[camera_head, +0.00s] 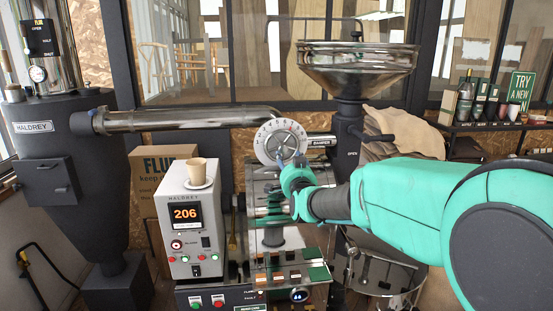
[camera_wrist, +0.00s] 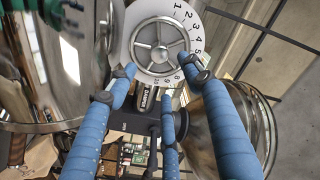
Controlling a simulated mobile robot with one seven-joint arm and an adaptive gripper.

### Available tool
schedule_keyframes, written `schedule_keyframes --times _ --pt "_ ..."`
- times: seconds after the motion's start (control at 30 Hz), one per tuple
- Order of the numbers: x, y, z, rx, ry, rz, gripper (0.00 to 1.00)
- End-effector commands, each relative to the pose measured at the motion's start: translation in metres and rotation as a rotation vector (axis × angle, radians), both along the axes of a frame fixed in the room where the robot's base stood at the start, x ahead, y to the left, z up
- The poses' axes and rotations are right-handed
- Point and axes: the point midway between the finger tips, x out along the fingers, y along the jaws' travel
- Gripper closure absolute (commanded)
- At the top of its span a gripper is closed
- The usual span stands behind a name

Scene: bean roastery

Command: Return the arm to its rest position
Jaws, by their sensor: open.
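My teal arm reaches in from the right in the head view, and my gripper (camera_head: 284,162) is at the lower front of a round numbered dial (camera_head: 268,142). In the wrist view, my gripper (camera_wrist: 162,82) shows its blue fingers spread apart with nothing between them. The dial's spoked metal wheel (camera_wrist: 160,45) lies just beyond the fingertips. I cannot tell whether a fingertip touches the dial. My gripper hides part of the dial in the head view.
A metal pipe (camera_head: 190,120) runs left from the dial. The control box (camera_head: 187,235) reads 206 and has a cup (camera_head: 196,171) on top. A steel hopper (camera_head: 358,62) stands behind my arm. A round tray (camera_head: 385,270) is below it.

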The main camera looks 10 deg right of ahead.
Motion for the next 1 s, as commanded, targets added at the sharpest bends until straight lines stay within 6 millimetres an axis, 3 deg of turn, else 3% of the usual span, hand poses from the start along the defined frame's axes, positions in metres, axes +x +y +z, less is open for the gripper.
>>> schedule_keyframes --times 0.17,0.37,0.67,1.0 --pt "-0.017 -0.002 0.007 -0.025 0.044 0.009 0.5" --pt "-0.068 -0.006 0.011 -0.095 0.177 0.037 0.5" --pt "-0.205 -0.017 -0.006 -0.248 0.465 0.111 0.5" --pt "-0.391 -0.035 -0.054 -0.412 0.789 0.214 0.5"
